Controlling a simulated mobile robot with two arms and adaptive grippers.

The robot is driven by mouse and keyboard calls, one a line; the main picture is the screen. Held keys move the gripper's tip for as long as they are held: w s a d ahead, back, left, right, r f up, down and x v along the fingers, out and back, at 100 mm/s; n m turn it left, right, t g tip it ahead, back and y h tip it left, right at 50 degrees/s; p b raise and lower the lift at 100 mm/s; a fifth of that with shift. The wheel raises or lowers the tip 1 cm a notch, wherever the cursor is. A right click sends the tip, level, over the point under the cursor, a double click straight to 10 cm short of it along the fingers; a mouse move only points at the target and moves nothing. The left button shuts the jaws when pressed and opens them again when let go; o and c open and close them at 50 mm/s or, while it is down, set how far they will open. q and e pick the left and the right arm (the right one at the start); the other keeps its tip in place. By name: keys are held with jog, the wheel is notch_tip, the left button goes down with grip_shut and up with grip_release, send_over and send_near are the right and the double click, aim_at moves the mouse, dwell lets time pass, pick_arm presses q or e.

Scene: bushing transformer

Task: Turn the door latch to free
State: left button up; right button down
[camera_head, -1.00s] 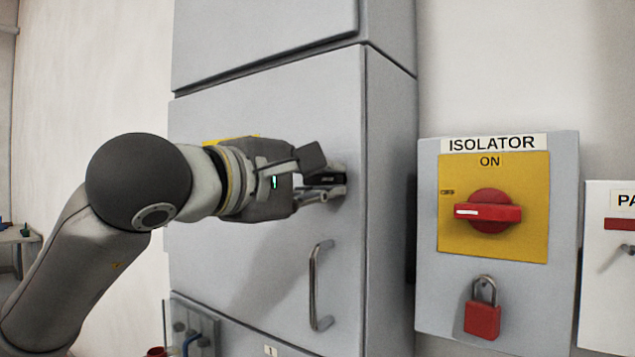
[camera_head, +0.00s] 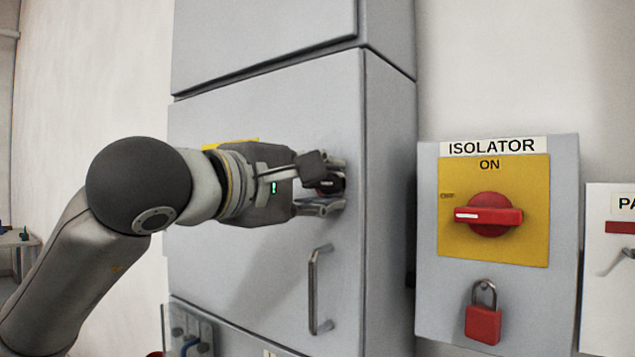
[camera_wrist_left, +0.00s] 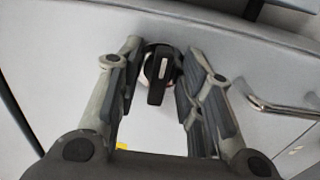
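The door latch (camera_head: 331,184) is a black knob on the grey cabinet door (camera_head: 265,120), partly hidden behind my left gripper in the head view. In the left wrist view, the latch (camera_wrist_left: 160,75) shows as a round black base with a grip bar and a pale mark, the bar standing nearly upright in the picture. My left gripper (camera_head: 328,184) is at the door, one finger above the latch and one below. In the left wrist view, its fingers (camera_wrist_left: 163,62) are spread on either side of the latch, with narrow gaps. My right gripper is not in view.
A metal door handle (camera_head: 315,290) sticks out below the gripper; it also shows in the left wrist view (camera_wrist_left: 275,105).

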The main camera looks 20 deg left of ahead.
pick_arm(q)
jog(key=shift+s, duration=0.1)
jog(key=v, duration=1.1)
jog(key=shift+s+a, duration=0.15)
jog(key=shift+s, duration=0.25)
